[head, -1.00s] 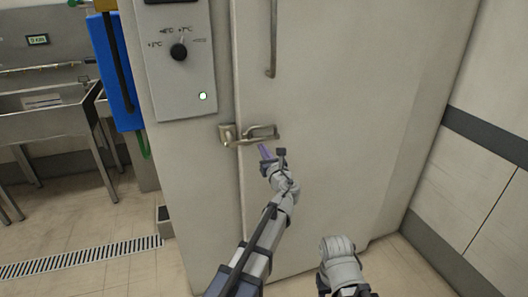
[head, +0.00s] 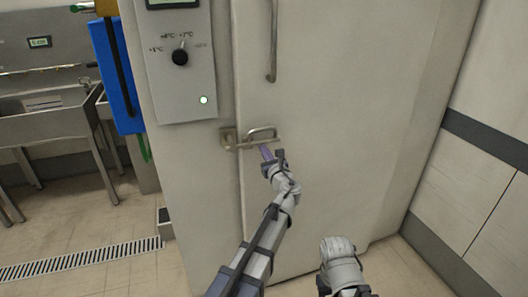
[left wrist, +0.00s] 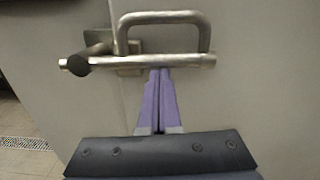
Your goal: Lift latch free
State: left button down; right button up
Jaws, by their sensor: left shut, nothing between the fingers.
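The metal latch (head: 250,138) sits across the seam between the door (head: 335,120) and the fixed panel on its left. In the left wrist view the latch (left wrist: 190,58) shows a horizontal bar with a loop-shaped handle above it. My left gripper (head: 266,152) is shut and empty, its purple fingers pointing up at the latch. In the left wrist view the fingertips (left wrist: 160,72) meet the underside of the bar, right of the seam; whether they press on it I cannot tell. My right arm's pale end shows at bottom right, but its fingers are not visible.
A vertical door handle (head: 273,40) is above the latch. A control panel (head: 175,60) with a knob and a lit green lamp is at upper left. A blue panel (head: 116,75) and a steel sink (head: 50,125) stand further left. A wall closes the right side.

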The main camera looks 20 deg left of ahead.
aim_at(264, 141)
pick_arm(q)
jog(key=shift+r+n+p, duration=1)
jog(key=shift+r+p, duration=0.05)
jog(key=shift+r, duration=0.1)
jog(key=shift+r+n+p, duration=0.85)
jog(key=shift+n, duration=0.15)
jog(key=shift+s+a+r+n+g+p, duration=0.15)
jog(key=shift+s+a+r+n+p, duration=0.6)
jog(key=shift+a+r+n+p, duration=0.9)
jog(key=shift+s+a+r+n+g+p, duration=0.2)
jog(key=shift+s+a+r+n+p, duration=0.75)
jog(key=shift+n, duration=1.55)
jog(key=shift+s+a+r+n+g+p, duration=0.15)
jog(key=shift+s+a+r+n+p, duration=0.5)
jog(key=shift+r+n+p, duration=0.85)
jog(key=shift+a+f+n, duration=0.15)
jog(key=shift+f+n, duration=0.25)
jog(key=shift+n, duration=0.15)
